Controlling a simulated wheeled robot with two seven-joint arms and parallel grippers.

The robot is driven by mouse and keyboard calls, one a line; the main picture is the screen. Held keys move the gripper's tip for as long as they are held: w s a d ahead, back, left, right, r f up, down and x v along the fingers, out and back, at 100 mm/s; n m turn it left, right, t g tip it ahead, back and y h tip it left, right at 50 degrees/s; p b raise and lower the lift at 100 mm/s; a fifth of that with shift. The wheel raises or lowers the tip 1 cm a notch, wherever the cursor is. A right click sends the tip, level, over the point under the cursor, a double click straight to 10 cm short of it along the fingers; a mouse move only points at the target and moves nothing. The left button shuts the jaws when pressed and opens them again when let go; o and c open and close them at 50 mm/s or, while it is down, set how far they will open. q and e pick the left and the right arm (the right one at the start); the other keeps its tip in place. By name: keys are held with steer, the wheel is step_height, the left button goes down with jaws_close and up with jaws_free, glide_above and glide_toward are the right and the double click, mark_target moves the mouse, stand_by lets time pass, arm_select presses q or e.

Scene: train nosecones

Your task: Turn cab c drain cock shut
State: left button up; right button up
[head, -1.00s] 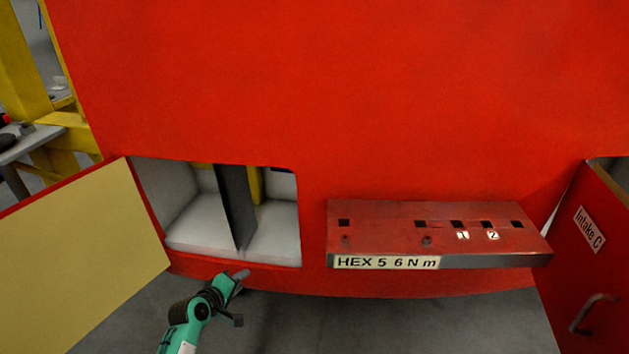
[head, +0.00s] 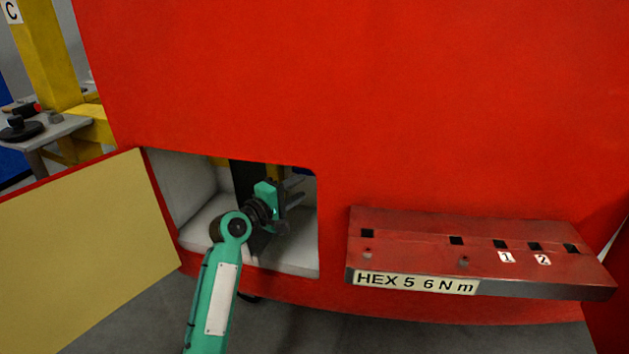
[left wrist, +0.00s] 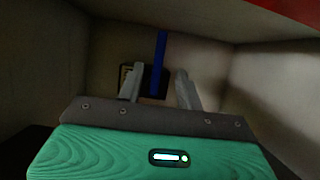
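A blue lever (left wrist: 160,55) stands upright in front of a dark fitting (left wrist: 156,82) on the compartment's back wall in the left wrist view. I take it to be the drain cock's handle. In the head view it is hidden behind my arm and gripper. My left gripper (head: 296,192) is inside the open compartment. In the left wrist view its two grey fingers (left wrist: 159,82) are spread apart, with the lower part of the lever showing between them. I cannot tell how far the lever is beyond the fingertips. My right gripper is not in view.
The red nosecone (head: 400,90) surrounds the compartment, which has pale walls and a dark divider (head: 246,180). Its open door (head: 80,240) hangs at left. A red tool shelf (head: 480,235) labelled "HEX 5 6 N m" juts out at right. A table (head: 50,130) stands behind at left.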

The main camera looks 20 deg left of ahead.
mark_target(314, 171)
arm_select(q)
steer(key=x, duration=0.6)
steer(key=shift+w+d, duration=0.15)
steer(key=shift+w, duration=0.15)
jaws_close()
